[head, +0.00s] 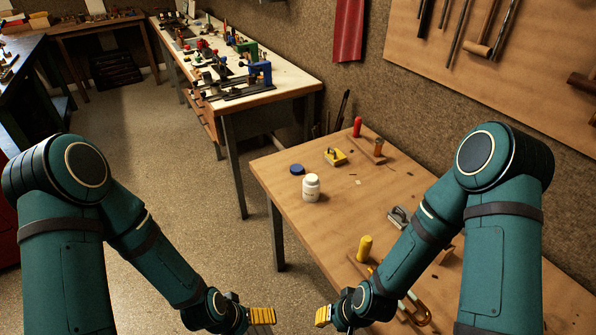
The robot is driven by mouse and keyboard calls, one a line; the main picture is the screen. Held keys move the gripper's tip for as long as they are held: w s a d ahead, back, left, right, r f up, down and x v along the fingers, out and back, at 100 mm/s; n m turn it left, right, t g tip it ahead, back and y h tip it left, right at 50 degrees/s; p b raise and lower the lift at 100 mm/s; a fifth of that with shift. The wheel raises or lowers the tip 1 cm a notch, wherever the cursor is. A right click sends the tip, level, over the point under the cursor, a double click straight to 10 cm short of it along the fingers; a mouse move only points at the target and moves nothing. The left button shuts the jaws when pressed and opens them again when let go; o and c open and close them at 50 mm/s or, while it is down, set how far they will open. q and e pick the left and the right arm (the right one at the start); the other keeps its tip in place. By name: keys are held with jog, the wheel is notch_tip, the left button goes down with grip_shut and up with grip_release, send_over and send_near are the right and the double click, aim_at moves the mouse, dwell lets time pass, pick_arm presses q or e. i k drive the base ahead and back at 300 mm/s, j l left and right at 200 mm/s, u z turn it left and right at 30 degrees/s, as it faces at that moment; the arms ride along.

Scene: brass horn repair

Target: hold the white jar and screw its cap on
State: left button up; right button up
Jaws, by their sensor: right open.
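The white jar (311,189) stands upright on the wooden bench at the right, near its left edge. Its top is white with no cap on it. A blue cap (297,169) lies on the bench just behind and left of the jar, apart from it. My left gripper (262,316) and my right gripper (323,316) are low in front of the bench, well short of the jar and cap. The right gripper is open, with nothing seen in it. The left shows yellow finger pads, but its opening is not clear.
The wooden bench (285,200) also holds a yellow tool (334,156), a red-handled tool (357,127), a metal piece (399,217) and a yellow-handled tool (364,248). Bare bench top surrounds the jar. A longer workbench (300,85) with vises stands behind.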

aim_at(311, 184)
jog(key=k, duration=0.5)
jog(key=i+j+u, duration=0.15)
jog(key=i+u, duration=0.2)
jog(key=i, duration=0.45)
jog(key=i+u, duration=0.35)
jog(key=i, duration=0.45)
